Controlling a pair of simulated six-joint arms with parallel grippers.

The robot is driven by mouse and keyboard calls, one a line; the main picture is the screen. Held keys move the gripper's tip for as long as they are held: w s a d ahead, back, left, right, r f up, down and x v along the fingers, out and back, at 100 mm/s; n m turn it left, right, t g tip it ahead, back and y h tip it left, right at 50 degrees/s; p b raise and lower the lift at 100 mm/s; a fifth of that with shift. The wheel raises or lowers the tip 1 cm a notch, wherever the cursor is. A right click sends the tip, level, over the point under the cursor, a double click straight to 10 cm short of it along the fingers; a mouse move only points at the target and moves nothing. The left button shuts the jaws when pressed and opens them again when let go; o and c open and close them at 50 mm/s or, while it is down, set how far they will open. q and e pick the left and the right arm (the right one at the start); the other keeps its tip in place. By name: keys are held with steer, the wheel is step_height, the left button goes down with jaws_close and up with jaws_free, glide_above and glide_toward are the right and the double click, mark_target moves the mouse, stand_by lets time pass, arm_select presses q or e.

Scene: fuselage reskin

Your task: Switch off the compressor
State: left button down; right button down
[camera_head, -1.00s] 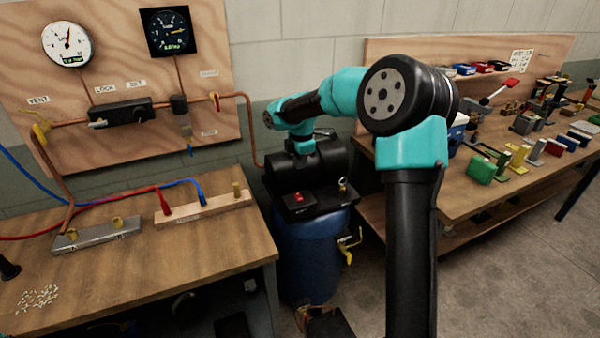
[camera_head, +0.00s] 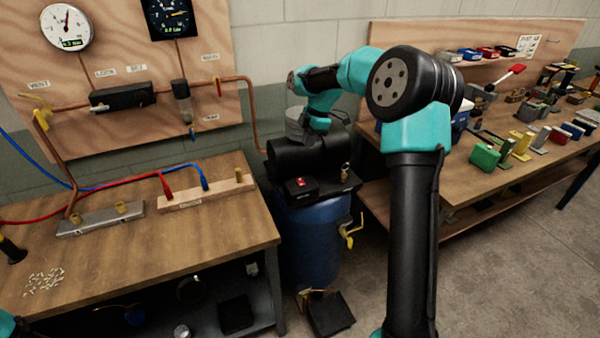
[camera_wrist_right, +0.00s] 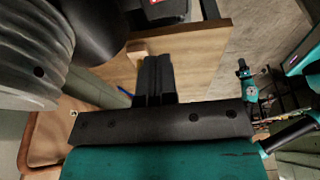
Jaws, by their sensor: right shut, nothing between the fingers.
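The compressor has a blue tank (camera_head: 312,245), a black motor housing (camera_head: 290,158) and a dark box with a red switch (camera_head: 301,182) on its front. It stands between the two benches. My right gripper (camera_head: 318,126) is above the motor housing, behind the switch box, partly hidden by its own wrist. In the right wrist view its fingers (camera_wrist_right: 155,70) are closed together and empty. A red part (camera_wrist_right: 158,3) of the switch box shows at the top edge there, apart from the fingertips. The switch's position cannot be made out. My left gripper is out of view.
A grey ribbed cylinder (camera_wrist_right: 30,50) on the compressor is close beside my right gripper. The left bench (camera_head: 150,245) carries hoses and fittings under a gauge board (camera_head: 80,130). The right bench (camera_head: 470,205) holds many tools. A black pedal-like object (camera_head: 330,313) lies on the floor.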

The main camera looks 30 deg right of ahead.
mark_target(298, 180)
steer(key=shift+w+d, duration=0.1)
stand_by(0.3)
steer(key=x, duration=1.3)
steer(key=shift+w+d+f, duration=0.15)
steer(key=shift+d+f, duration=0.1)
steer(key=shift+f, duration=0.15)
steer(key=shift+d, duration=0.1)
